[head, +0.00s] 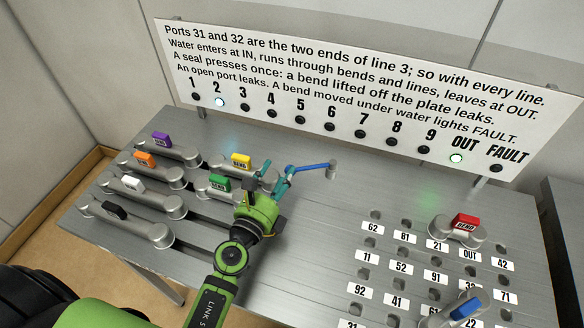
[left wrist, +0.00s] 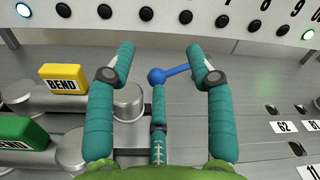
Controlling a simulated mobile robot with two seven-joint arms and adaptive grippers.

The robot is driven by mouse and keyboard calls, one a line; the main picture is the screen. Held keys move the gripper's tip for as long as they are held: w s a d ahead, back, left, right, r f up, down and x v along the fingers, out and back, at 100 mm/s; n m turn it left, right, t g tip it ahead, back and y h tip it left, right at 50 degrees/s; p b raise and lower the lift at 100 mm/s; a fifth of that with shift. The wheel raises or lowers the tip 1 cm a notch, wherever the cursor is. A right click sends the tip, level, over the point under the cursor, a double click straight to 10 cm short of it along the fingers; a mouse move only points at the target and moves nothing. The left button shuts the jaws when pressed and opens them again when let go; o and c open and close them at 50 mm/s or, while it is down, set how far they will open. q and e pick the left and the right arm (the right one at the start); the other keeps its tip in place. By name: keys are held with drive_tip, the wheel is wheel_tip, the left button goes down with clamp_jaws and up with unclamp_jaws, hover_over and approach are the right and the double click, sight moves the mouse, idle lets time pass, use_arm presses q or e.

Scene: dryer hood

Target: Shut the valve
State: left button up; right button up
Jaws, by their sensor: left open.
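The valve's blue lever (head: 313,167) sticks out over the steel table, with a grey round post (head: 331,173) at its right end. In the left wrist view the lever's blue ball end (left wrist: 157,76) lies between my fingers, and its rod runs right, behind the right finger. My left gripper (head: 278,178) is open, with its teal fingers spread around the ball end; I cannot tell whether any finger touches it. It also shows in the left wrist view (left wrist: 160,62). My right gripper is not in view.
Bends stand left of my gripper, including a yellow (head: 241,160) and a green one (head: 219,183). A red bend (head: 465,225) and a blue bend (head: 463,311) are on the numbered ports at right. On the sign (head: 350,90), lamps 2 and OUT are lit; FAULT is dark.

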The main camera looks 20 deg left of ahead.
sight(310, 168)
use_arm(q)
wheel_tip(310, 168, down, 4)
drive_tip(key=b, duration=0.2)
drive_tip(key=shift+s+f+b, duration=0.1)
drive_tip(key=shift+f+b, duration=0.05)
drive_tip(key=shift+b, duration=0.2)
wheel_tip(310, 168, down, 2)
drive_tip(key=shift+b, duration=0.7)
drive_tip(key=w, duration=0.2)
drive_tip(key=w+p, duration=0.1)
drive_tip(key=w, duration=0.1)
drive_tip(key=shift+w+d+r, duration=0.15)
drive_tip(key=shift+w+r, duration=0.05)
drive_tip(key=w, duration=0.2)
drive_tip(key=shift+w+d+f, duration=0.15)
drive_tip(key=shift+w+f, duration=0.05)
drive_tip(key=shift+w, duration=0.55)
clamp_jaws()
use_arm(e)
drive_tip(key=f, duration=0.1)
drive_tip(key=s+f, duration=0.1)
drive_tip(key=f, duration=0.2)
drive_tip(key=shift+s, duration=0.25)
